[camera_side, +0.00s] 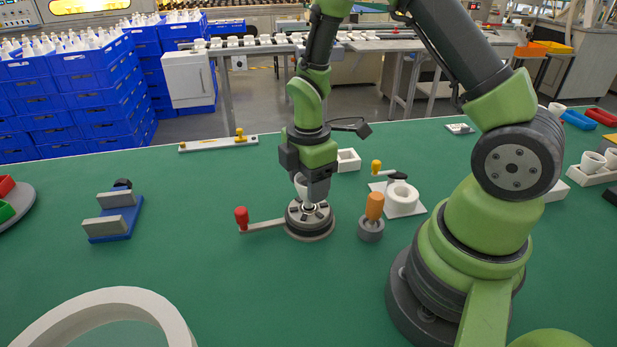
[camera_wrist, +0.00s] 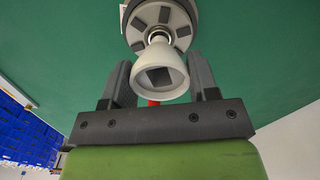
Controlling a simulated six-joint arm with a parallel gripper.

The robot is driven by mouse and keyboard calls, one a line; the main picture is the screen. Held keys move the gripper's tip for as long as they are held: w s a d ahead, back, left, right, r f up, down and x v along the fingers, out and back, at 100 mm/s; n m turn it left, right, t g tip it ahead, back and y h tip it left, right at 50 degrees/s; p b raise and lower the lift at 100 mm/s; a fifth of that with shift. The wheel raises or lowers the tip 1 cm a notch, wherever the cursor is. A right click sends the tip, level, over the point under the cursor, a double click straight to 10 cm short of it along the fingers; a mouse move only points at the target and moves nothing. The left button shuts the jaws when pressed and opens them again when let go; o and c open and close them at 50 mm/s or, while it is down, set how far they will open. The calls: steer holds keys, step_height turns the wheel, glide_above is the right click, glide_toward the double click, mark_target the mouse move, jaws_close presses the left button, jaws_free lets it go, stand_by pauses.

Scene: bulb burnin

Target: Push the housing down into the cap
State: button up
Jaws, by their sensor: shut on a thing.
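The white, cone-shaped housing (camera_side: 301,188) is between the fingers of my gripper (camera_side: 313,193), which is shut on it. In the wrist view the housing (camera_wrist: 147,75) has its wide open end towards the camera and its narrow neck towards the round fixture (camera_wrist: 135,38). A small shiny ring, apparently the cap (camera_wrist: 158,34), shows at the fixture's centre around the neck. I cannot tell how deep the neck sits in it. My gripper (camera_wrist: 164,80) points down.
A lever with a red knob (camera_side: 241,217) sticks out left of the fixture. An orange-handled tool (camera_side: 374,206) stands close to the right, with a white ring on a plate (camera_side: 403,198) behind it.

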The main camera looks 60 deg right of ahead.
steer(key=shift+f, duration=1.2)
stand_by(0.9)
steer(key=o, duration=1)
step_height(320, 180, up, 10)
